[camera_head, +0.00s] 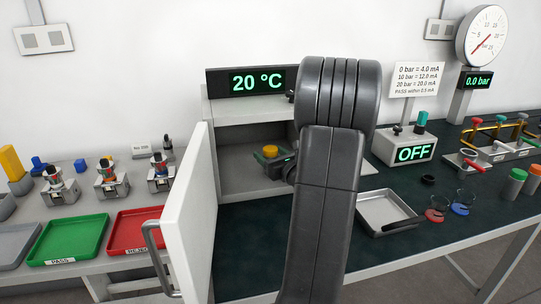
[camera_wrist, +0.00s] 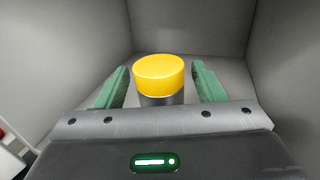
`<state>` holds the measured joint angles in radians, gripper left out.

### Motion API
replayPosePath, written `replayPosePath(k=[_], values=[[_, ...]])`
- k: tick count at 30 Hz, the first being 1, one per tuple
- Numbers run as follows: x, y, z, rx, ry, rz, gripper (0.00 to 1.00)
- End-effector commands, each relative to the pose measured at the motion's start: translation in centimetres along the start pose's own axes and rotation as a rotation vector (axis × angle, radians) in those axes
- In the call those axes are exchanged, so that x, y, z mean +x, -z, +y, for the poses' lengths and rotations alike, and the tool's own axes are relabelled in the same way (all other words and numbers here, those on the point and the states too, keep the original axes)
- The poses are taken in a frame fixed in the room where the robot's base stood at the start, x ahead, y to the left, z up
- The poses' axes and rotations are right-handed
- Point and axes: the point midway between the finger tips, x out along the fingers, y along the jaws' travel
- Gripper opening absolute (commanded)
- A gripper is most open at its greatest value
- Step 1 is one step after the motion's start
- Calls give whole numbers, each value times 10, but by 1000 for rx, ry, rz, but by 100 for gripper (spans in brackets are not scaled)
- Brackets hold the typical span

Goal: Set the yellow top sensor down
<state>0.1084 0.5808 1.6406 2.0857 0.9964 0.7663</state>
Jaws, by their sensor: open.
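The yellow top sensor (camera_wrist: 159,78) has a yellow cap on a grey metal body. It stands upright inside the open chamber (camera_head: 238,150), where it also shows in the head view (camera_head: 270,152). My gripper (camera_wrist: 160,88) is open, with one green finger on each side of the sensor and a visible gap to each. The sensor's lower end is hidden behind the gripper body in the wrist view. In the head view my arm covers the right part of the chamber.
The chamber's white door (camera_head: 190,215) stands open at the left, and its display reads 20 °C. Green (camera_head: 68,240) and red (camera_head: 137,231) trays lie left of the door. A metal tray (camera_head: 386,211) sits right of my arm. The chamber walls are close around my gripper.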

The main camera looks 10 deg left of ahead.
Motion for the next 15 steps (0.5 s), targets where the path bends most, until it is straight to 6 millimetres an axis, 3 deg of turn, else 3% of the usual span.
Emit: replayPosePath(k=[5,15], values=[[-6,-4,-1,0,2,1,63],[-79,-3,-1,1,4,1,63]])
